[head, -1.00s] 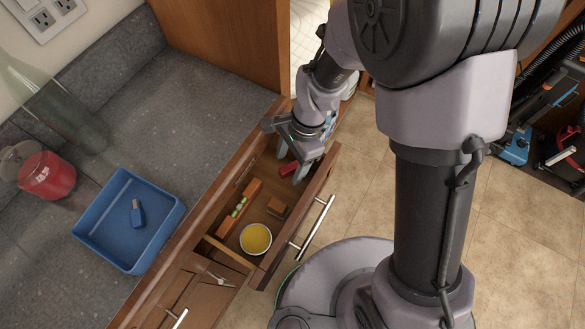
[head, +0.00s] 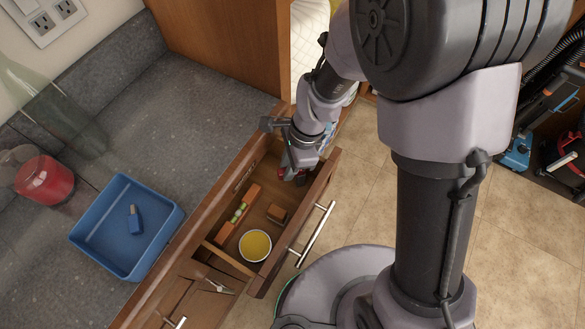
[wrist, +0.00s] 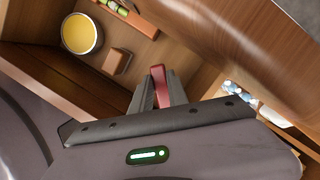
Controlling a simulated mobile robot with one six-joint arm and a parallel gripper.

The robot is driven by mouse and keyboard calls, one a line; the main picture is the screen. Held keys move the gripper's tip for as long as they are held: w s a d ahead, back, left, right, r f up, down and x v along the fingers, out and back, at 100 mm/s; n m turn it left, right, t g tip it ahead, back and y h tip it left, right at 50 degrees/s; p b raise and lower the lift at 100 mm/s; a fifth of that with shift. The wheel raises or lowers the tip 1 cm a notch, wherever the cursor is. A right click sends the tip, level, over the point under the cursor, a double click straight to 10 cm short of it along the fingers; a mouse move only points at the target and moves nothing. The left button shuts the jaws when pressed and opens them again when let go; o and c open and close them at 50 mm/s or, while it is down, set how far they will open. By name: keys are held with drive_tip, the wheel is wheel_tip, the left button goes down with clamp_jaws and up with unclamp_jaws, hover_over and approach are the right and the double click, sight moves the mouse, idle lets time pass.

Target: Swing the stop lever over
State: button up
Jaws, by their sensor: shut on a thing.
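The red lever (wrist: 160,84) is between my gripper's fingers (wrist: 158,92) in the wrist view, its end showing just past them. My gripper (head: 297,173) is shut on it. In the head view my gripper points down into the far end of the open wooden drawer (head: 320,184), where only a bit of red shows beside the fingers. The lever's base and mounting are hidden by my gripper.
The drawer also holds a white bowl of yellow content (head: 255,246), a small brown block (head: 277,213) and an orange-brown strip with green pieces (head: 238,210). A blue tray (head: 86,226) with a small blue object (head: 135,219) stands on the grey counter.

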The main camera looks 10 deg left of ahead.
drive_tip(key=shift+w+a+m, duration=0.1)
drive_tip(key=shift+w+m, duration=0.15)
drive_tip(key=shift+m, duration=0.35)
drive_tip(key=shift+o, duration=0.2)
drive_tip(key=m, duration=0.2)
drive_tip(key=w+m+t, duration=0.1)
drive_tip(key=m, duration=0.1)
drive_tip(key=shift+w+p, duration=0.2)
drive_tip(key=shift+p, duration=0.2)
drive_tip(key=shift+w+r+m+t+p, duration=0.15)
drive_tip(key=shift+w+m+t+p, duration=0.2)
drive_tip(key=shift+m, duration=0.45)
drive_tip(key=shift+w+m, duration=0.15)
drive_tip(key=shift+m, duration=0.55)
drive_tip(key=o, duration=1)
drive_tip(key=shift+c, duration=0.2)
drive_tip(key=shift+o, duration=0.3)
